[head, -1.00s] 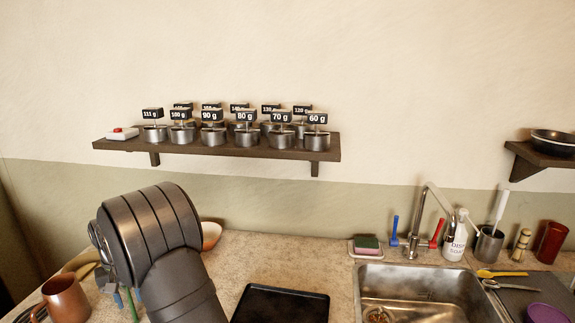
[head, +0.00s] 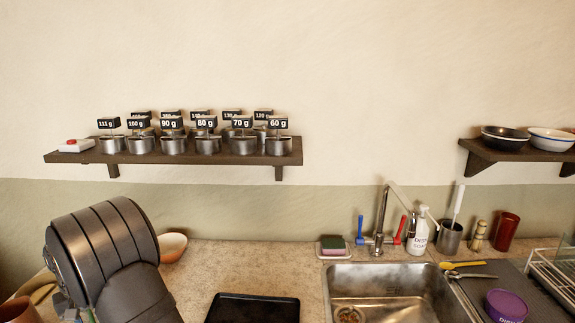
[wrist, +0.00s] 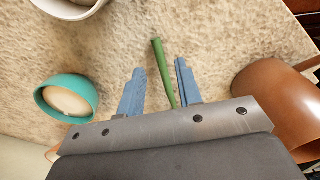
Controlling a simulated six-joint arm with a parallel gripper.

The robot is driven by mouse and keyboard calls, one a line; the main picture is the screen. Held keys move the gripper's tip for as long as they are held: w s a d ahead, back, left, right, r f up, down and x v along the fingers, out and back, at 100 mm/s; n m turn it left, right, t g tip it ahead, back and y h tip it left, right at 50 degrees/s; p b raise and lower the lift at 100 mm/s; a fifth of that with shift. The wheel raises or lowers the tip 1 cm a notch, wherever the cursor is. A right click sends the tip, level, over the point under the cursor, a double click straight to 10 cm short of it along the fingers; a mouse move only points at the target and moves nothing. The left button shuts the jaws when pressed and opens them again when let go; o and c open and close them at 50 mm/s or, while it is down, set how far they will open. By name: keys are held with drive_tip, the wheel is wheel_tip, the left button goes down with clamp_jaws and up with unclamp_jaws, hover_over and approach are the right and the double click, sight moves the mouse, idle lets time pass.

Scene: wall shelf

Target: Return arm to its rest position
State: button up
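My gripper (wrist: 160,66) is low over the stone counter (wrist: 215,35) in the wrist view. Its two blue fingers stand apart with a green stick-like thing (wrist: 162,70) between them. The stick lies nearer the right finger, with a visible gap to the left one; its lower end is hidden by the gripper body. I cannot tell how far below the fingers it is. In the head view my dark arm link (head: 105,245) fills the lower left and mostly hides the gripper.
The wall shelf (head: 85,156) holds several labelled metal weights (head: 172,144) and a white device with a red button (head: 75,146). A teal bowl (wrist: 45,103) and a brown mug (wrist: 265,90) flank my gripper. A black tray (head: 252,308) and the sink (head: 395,275) are to the right.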

wheel_tip(320, 180, down, 3)
drive_tip(key=shift+f, duration=0.1)
wheel_tip(320, 180, up, 12)
wheel_tip(320, 180, down, 12)
drive_tip(key=shift+r, duration=0.45)
wheel_tip(320, 180, up, 3)
drive_tip(key=shift+r, duration=0.15)
drive_tip(key=w+d+r, duration=0.4)
drive_tip(key=d+r, duration=0.3)
drive_tip(key=d, duration=0.4)
drive_tip(key=w+d+f+m, duration=0.25)
drive_tip(key=w+d, duration=0.35)
drive_tip(key=d, duration=0.3)
drive_tip(key=w+d+f+m, duration=0.1)
drive_tip(key=w+d+m, duration=0.4)
drive_tip(key=d, duration=0.4)
drive_tip(key=w+d+m, duration=0.1)
drive_tip(key=d, duration=0.6)
drive_tip(key=w+d+f+m, duration=0.1)
drive_tip(key=w+d+m, duration=0.1)
drive_tip(key=d, duration=0.4)
drive_tip(key=w+d+f+m, duration=0.1)
drive_tip(key=d, duration=0.6)
drive_tip(key=shift+w+d+f+m, duration=0.25)
drive_tip(key=shift+w+d+m, duration=0.05)
drive_tip(key=shift+d+m, duration=0.05)
drive_tip(key=shift+s+a+r, duration=0.15)
drive_tip(key=shift+s+a, duration=0.1)
drive_tip(key=shift+a, duration=0.15)
drive_tip(key=shift+c, duration=0.2)
